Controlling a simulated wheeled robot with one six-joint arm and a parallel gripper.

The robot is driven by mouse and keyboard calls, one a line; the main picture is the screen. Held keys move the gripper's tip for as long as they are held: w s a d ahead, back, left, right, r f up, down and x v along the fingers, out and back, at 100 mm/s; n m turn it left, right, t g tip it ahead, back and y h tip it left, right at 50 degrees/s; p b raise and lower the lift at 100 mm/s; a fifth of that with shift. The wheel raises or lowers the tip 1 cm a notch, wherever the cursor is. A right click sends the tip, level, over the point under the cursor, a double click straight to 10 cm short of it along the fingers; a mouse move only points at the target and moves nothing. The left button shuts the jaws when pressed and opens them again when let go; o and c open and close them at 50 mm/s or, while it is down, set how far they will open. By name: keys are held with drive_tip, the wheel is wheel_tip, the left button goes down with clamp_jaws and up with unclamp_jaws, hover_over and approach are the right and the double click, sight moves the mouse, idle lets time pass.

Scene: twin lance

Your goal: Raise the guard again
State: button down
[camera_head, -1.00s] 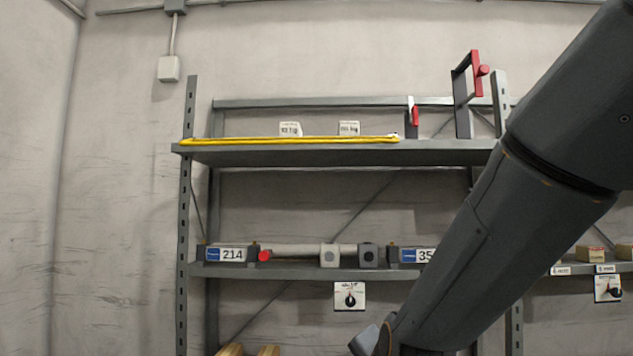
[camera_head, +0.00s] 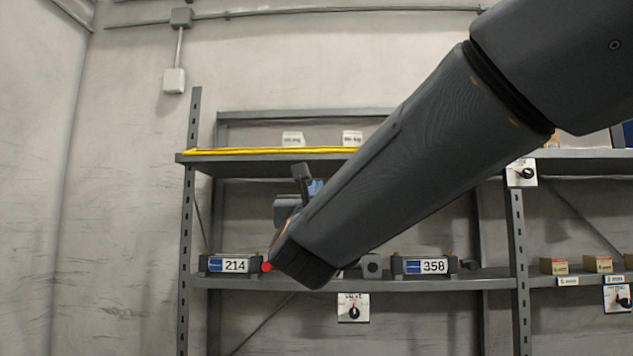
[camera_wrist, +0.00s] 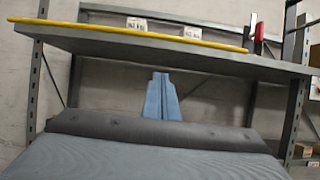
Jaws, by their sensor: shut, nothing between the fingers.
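A yellow bar (camera_head: 270,151) lies level along the front of the upper shelf; I cannot tell for sure that it is the guard. It also runs across the top of the wrist view (camera_wrist: 130,33). A red lever (camera_wrist: 259,32) and a dark upright frame (camera_wrist: 289,38) stand at the right of that shelf in the wrist view; my arm hides them in the head view. My gripper's blue fingers (camera_wrist: 161,97) are together and empty, below the upper shelf's front edge in the picture. In the head view my gripper (camera_head: 315,187) is mostly behind my arm.
The upper shelf (camera_head: 230,163) has white weight labels (camera_head: 293,139). The lower shelf (camera_head: 420,283) bears units marked 214 (camera_head: 230,265) and 358 (camera_head: 428,266). A dial plate (camera_head: 353,308) hangs below it. Small boxes (camera_head: 597,264) sit at the right. The left wall is bare.

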drive_tip(key=w+r+p, duration=0.6)
drive_tip(key=r+p, duration=0.1)
drive_tip(key=shift+w+r, duration=0.15)
drive_tip(key=shift+w, duration=0.25)
drive_tip(key=shift+d+r+b, duration=0.1)
drive_tip(key=shift+b, duration=0.2)
